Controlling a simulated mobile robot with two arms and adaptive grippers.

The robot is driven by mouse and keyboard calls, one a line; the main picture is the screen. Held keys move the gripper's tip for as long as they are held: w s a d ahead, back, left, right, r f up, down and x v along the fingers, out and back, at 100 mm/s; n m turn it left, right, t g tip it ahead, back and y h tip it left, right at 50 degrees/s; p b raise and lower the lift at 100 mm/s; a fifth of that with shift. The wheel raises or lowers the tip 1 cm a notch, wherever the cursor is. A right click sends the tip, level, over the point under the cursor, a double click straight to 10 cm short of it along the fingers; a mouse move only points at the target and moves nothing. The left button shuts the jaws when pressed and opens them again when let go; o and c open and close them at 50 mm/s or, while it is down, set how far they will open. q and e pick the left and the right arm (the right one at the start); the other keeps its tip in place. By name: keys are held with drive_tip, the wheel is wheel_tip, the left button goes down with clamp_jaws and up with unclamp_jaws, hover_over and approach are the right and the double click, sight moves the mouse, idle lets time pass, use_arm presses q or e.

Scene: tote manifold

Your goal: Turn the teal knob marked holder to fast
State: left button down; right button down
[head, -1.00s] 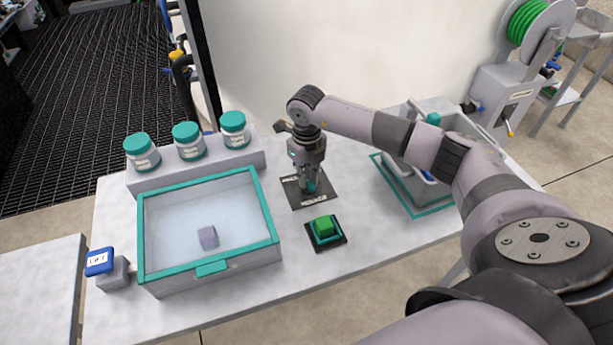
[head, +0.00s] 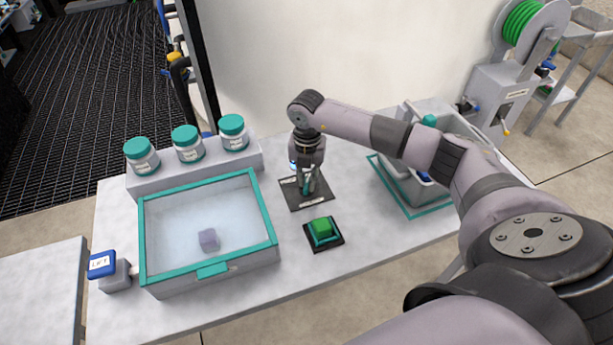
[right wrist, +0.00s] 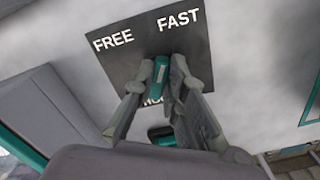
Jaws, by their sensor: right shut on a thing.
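The teal knob (right wrist: 158,82) is a narrow bar on a dark plate (right wrist: 118,66) printed FREE and FAST. Its far end leans toward the FAST word in the right wrist view. In the head view the plate (head: 318,196) lies on the table and the knob is mostly hidden by my gripper. My right gripper (head: 308,188) points down onto the plate. Its two fingers (right wrist: 160,76) are shut on the knob, one on each side. A lower label on the plate is mostly covered by the fingers. My left gripper is not in view.
A green button (head: 321,227) stands just in front of the plate. A teal-rimmed clear-topped box (head: 210,274) holding a lilac cube (head: 208,240) is at left. Several teal-lidded jars (head: 187,146) stand behind it. A grey bin (head: 402,185) is at right.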

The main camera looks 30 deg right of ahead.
sight(308, 181)
drive_tip(key=shift+d+m, duration=0.1)
drive_tip(key=shift+m, duration=0.6)
drive_tip(key=shift+r, duration=0.1)
drive_tip(key=c, duration=1.6)
unclamp_jaws()
drive_tip(key=shift+c, duration=0.2)
wheel_tip(308, 181, up, 12)
